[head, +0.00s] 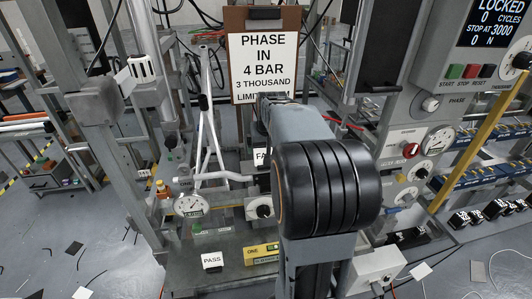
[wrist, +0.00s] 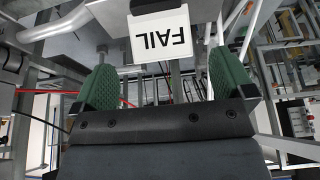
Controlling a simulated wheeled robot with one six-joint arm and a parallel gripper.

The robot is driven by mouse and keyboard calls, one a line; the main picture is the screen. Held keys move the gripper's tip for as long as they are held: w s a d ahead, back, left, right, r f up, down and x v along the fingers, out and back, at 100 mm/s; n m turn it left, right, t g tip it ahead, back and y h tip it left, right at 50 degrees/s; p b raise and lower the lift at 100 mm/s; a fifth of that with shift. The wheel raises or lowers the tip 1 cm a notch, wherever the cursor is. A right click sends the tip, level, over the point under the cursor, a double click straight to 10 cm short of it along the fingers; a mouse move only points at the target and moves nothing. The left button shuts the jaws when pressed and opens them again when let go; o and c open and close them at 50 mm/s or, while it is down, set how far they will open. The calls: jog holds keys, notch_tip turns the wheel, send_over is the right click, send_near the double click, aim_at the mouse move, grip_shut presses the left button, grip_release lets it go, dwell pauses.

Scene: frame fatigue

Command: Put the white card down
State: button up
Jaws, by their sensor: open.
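A white card marked FAIL (wrist: 158,36) shows upside down at the top of the wrist view, against a dark piece. The card appears beyond the fingertips and not clasped; the exact gap cannot be told. Another white card, marked PASS (head: 211,260), stands low on the test rig in the head view. My arm hides the gripper in the head view.
A bicycle frame's grey tubes (head: 208,135) stand in the rig left of my arm. A dial gauge (head: 191,205) is at the left. A clipboard sign (head: 263,68) hangs behind. A control panel (head: 440,105) stands at the right. Grey floor at left has scraps.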

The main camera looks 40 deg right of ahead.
jog(key=d+v, duration=0.1)
jog(key=v, duration=0.4)
jog(key=s+a+f+n, duration=0.1)
jog(key=s+a+f, duration=0.2)
jog(key=a, duration=0.4)
jog(key=s+a+f+n+y, duration=0.1)
jog(key=s+a+f+n, duration=0.1)
jog(key=s+a+f, duration=0.2)
jog(key=s+a+f+n+y, duration=0.1)
jog(key=s+a+f+n, duration=0.1)
jog(key=s+a, duration=0.4)
jog(key=a+f, duration=0.1)
jog(key=a, duration=0.4)
jog(key=shift+s+a+f+g, duration=0.2)
jog(key=shift+s+g, duration=0.15)
jog(key=shift+g, duration=0.05)
jog(key=shift+r, duration=0.15)
notch_tip(320, 180, up, 3)
jog(key=p, duration=0.2)
jog(key=shift+p, duration=0.35)
